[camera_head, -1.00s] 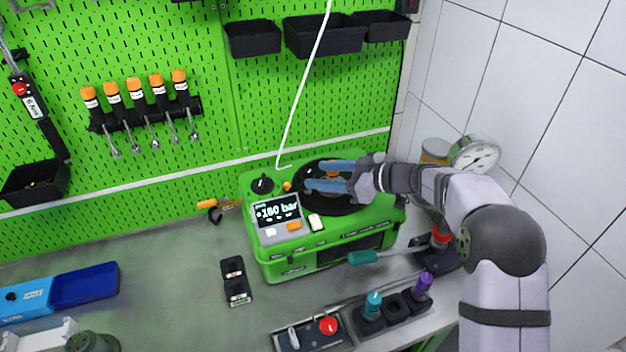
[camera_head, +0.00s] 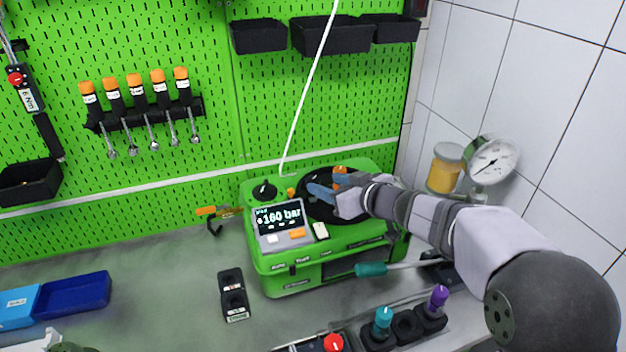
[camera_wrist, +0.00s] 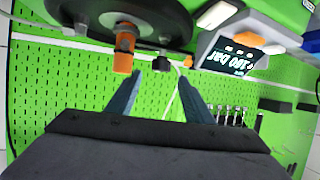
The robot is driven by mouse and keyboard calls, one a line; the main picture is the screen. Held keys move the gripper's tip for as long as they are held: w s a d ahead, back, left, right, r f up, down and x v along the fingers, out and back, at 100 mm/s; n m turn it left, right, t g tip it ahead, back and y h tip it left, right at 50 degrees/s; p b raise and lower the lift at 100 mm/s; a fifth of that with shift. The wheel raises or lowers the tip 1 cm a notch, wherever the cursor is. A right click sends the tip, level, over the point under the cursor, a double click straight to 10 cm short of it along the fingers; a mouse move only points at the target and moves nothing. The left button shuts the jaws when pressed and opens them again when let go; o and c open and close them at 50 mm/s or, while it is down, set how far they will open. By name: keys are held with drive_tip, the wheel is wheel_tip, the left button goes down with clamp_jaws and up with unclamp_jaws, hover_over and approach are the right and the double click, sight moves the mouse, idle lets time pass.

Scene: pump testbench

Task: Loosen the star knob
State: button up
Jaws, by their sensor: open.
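The green pump tester (camera_head: 345,260) stands on the bench against the pegboard. A black knob (camera_head: 264,191), which looks like the star knob, sits on its top left corner behind the display. In the wrist view a dark knob (camera_wrist: 161,63), probably the same one, shows beyond and between my fingertips; its lobes are too small to make out. My gripper (camera_head: 322,187) is open and empty, with its blue fingers over the black handwheel (camera_head: 312,208), right of the knob and apart from it. In the wrist view my gripper (camera_wrist: 160,78) has its fingers spread.
The handwheel's orange handle (camera_wrist: 123,48) stands close to one fingertip in the wrist view. The display (camera_head: 279,217) reads 160 bar. A gauge (camera_head: 492,161) and a yellow jar (camera_head: 446,168) stand to the right. A teal-handled tool (camera_head: 372,269) lies in front of the tester.

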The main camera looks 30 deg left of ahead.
sight(313, 179)
drive_tip(key=shift+p+x, duration=0.8)
drive_tip(key=shift+x, duration=2.85)
drive_tip(key=c, duration=1)
drive_tip(key=shift+r, duration=0.1)
drive_tip(key=shift+c, duration=0.2)
